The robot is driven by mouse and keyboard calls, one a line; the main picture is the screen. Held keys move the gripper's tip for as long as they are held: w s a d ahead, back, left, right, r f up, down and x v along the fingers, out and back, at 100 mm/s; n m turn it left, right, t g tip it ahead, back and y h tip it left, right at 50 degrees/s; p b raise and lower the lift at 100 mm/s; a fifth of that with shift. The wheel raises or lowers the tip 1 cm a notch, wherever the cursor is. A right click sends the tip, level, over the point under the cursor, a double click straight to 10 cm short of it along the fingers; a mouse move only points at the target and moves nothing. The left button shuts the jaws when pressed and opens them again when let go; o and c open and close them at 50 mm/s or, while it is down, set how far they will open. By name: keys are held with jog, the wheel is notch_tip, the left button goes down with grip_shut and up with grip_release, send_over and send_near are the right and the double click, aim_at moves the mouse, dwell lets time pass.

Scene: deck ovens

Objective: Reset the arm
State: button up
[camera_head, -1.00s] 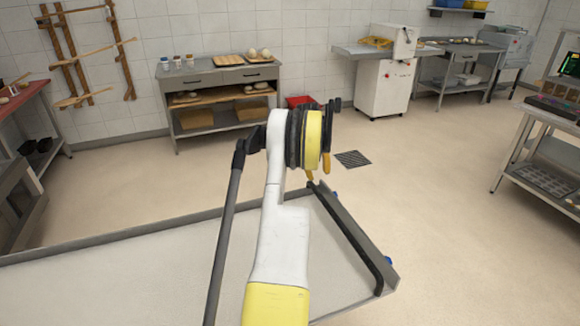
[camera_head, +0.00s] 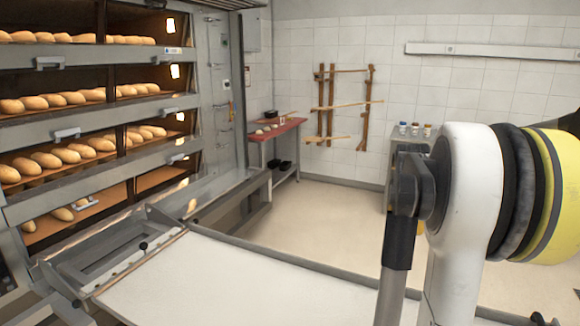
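My arm (camera_head: 465,215) stands at the right of the view, with a white link, dark rings and a yellow band near its top. My gripper is not visible; the arm runs out past the right edge. A dark part of it shows at that edge, but no fingers can be made out. No object is seen held.
Deck ovens (camera_head: 95,122) with several rows of loaves fill the left. A pale flat loader surface (camera_head: 210,285) lies in front of them, left of my arm. A red-topped table (camera_head: 277,130) and a wooden wall rack (camera_head: 330,105) stand behind. Floor is open beyond the loader.

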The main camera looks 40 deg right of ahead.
jog(key=w+a+r+n+t, duration=0.2)
jog(key=w+a, duration=0.2)
jog(key=a, duration=1)
jog(key=w+a+r+n+t, duration=0.1)
jog(key=w+a+r+n, duration=0.15)
jog(key=a, duration=1.25)
jog(key=s+a+f+n+t+y, duration=0.1)
jog(key=s+a+f, duration=0.1)
jog(key=a, duration=0.5)
jog(key=s+a+f+n+t+y, duration=0.1)
jog(key=s+a+f, duration=0.1)
jog(key=a, duration=0.6)
jog(key=s+a+f+n+t+y, duration=0.1)
jog(key=s+a+f, duration=0.1)
jog(key=a, duration=0.6)
jog(key=shift+s+a+f, duration=0.2)
jog(key=shift+s, duration=0.45)
